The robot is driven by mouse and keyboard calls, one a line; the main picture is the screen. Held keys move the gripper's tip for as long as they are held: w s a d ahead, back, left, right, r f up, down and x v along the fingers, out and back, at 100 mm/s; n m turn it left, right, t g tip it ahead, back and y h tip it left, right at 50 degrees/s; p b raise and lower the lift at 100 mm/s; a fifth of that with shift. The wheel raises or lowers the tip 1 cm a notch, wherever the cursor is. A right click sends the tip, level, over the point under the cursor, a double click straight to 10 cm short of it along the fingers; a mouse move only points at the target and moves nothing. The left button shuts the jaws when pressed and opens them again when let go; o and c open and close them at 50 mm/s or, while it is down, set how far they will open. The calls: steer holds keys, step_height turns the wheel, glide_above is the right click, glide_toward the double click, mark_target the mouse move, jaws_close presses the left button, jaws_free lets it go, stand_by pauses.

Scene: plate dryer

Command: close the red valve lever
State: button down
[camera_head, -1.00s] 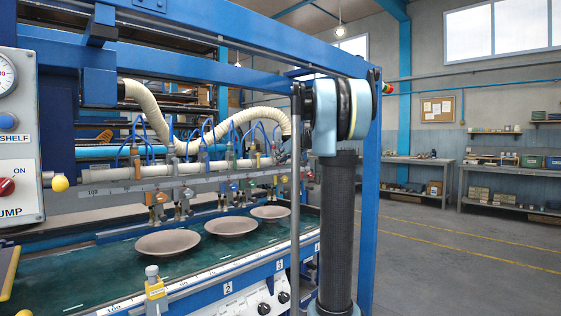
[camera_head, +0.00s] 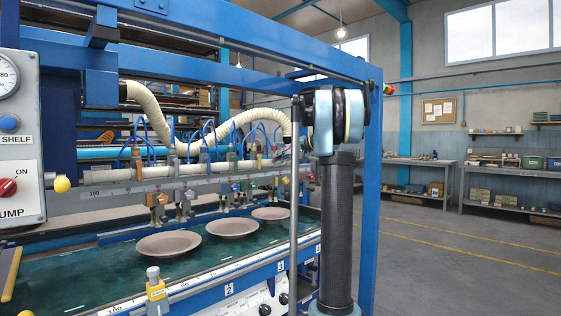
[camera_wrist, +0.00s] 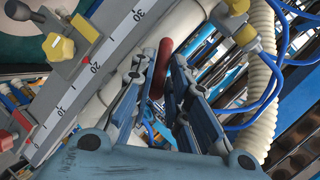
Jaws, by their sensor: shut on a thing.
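The red valve lever (camera_wrist: 161,67) shows in the wrist view as a rounded red bar beside a cream pipe (camera_wrist: 188,18). It stands between the two ribbed blue-grey fingers of my gripper (camera_wrist: 157,82), which is shut on it near the fingertips. The lower end of the lever and its valve body are partly hidden by the fingers. In the head view my arm stands at the right end of the machine, and the fingers and the lever cannot be made out there.
A grey scale bar (camera_wrist: 70,95) with a yellow knob (camera_wrist: 58,47) runs close left of the fingers. Blue hoses (camera_wrist: 280,75) and a ribbed cream hose (camera_wrist: 264,110) lie to the right. In the head view, a blue frame post (camera_head: 369,200) and plates (camera_head: 168,243) on the green bed are near.

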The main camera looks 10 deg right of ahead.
steer(key=m+y, duration=0.1)
steer(key=m, duration=0.1)
steer(key=m+y, duration=0.1)
steer(key=m, duration=0.1)
steer(key=shift+w+d+r+y, duration=0.1)
steer(key=shift+d+r+y, duration=0.1)
steer(key=shift+y, duration=0.1)
steer(key=shift+m, duration=0.3)
stand_by(0.3)
steer(key=c, duration=1.6)
jaws_free()
steer(key=shift+c, duration=0.2)
steer(key=v, duration=1.1)
steer(key=shift+d, duration=0.45)
